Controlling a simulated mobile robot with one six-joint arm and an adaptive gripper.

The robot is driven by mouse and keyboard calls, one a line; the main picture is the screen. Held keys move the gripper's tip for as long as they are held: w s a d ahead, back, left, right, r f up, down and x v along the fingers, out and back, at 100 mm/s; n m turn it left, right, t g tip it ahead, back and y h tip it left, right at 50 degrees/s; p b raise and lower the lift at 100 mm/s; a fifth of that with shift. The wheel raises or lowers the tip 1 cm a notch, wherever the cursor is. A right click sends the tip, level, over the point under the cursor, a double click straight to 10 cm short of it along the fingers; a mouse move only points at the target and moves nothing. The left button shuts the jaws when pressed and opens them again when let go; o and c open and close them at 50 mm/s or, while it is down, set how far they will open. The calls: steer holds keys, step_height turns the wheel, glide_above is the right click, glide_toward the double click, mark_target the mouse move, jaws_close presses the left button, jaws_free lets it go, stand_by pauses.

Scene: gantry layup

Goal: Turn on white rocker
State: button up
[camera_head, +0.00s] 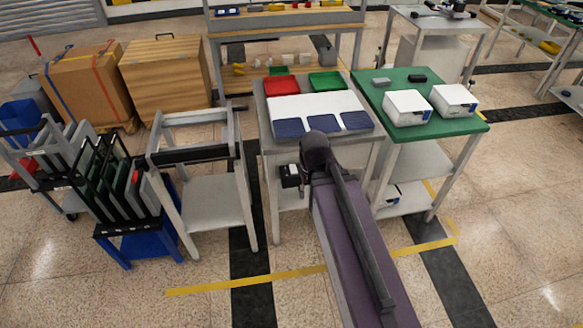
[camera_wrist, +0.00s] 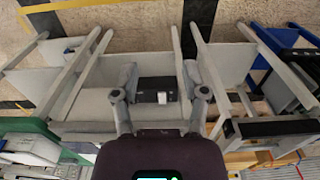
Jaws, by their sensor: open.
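The white rocker (camera_wrist: 162,98) is a small pale patch on a black box (camera_wrist: 150,84) in the wrist view. The box also shows in the head view (camera_head: 290,180), low at the front left of the grey table and partly behind my arm. Its markings are too small to read. My gripper (camera_wrist: 160,72) is open and empty, with its two grey fingers to the left and right of the box in the wrist view. I cannot tell how far the fingertips are from it. In the head view my gripper is hidden behind my arm.
The grey table (camera_head: 262,120) carries a white board, blue pads and red and green trays. A green-topped table (camera_head: 440,118) with white devices stands right of it. A grey frame stand (camera_head: 215,195) and a rack of dark panels (camera_head: 105,180) stand left. Floor in front is clear.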

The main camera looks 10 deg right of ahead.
steer(key=shift+o, duration=1.2)
steer(key=shift+w+d+f, duration=0.1)
steer(key=shift+w, duration=0.05)
steer(key=t+b, duration=0.4)
steer(key=b, duration=0.5)
glide_toward(294, 170)
steer(key=s+v, duration=0.1)
steer(key=v, duration=0.4)
steer(key=shift+t, duration=0.3)
steer(key=b+x, duration=1.2)
steer(key=x, duration=0.1)
steer(key=shift+w+f, duration=0.1)
steer(key=shift+f, duration=0.15)
